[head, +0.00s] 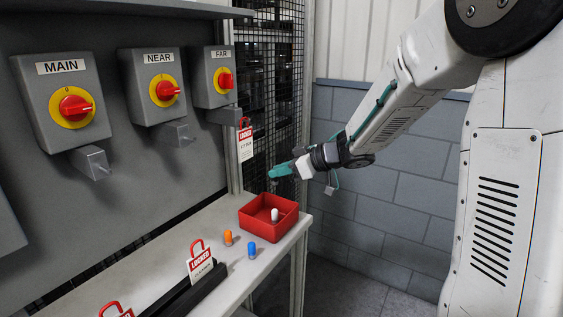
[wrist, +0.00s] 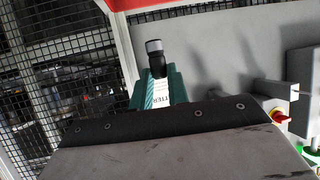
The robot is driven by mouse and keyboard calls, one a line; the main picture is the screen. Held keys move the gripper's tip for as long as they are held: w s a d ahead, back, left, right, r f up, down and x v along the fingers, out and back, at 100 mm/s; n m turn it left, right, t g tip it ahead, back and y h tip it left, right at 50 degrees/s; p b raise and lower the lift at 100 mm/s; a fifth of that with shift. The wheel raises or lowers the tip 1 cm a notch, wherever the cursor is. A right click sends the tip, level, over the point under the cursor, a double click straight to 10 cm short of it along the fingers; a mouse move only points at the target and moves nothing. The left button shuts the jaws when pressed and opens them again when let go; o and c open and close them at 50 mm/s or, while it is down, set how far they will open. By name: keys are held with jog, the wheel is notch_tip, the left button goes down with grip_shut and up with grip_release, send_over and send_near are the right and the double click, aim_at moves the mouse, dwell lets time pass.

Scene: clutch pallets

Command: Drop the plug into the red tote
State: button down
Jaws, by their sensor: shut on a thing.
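My gripper (head: 280,172) is in the air above and beyond the red tote (head: 286,232), near the mesh fence. The wrist view shows its teal fingers shut on a black plug (wrist: 155,56) with a grey end. A white label with the letters "TTER" sits between the fingers. The plug is hard to make out in the head view. The red tote stands at the far end of the bench, open at the top. A small white peg (head: 275,215) stands inside it.
An orange peg (head: 228,237) and a blue peg (head: 252,250) stand on the bench (head: 215,225) in front of the tote. A "LOCKED" tag (head: 201,262) stands nearer. Switch boxes line the left panel; another tag (head: 245,143) hangs below FAR. Mesh fence (head: 275,90) is behind.

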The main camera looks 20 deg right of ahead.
aim_at(277, 182)
jog(key=shift+a+f, duration=0.15)
jog(key=shift+f, duration=0.7)
jog(key=shift+a+f, duration=0.1)
jog(key=shift+f, duration=0.75)
jog(key=c, duration=1.3)
grip_release()
jog(key=shift+v, duration=3.95)
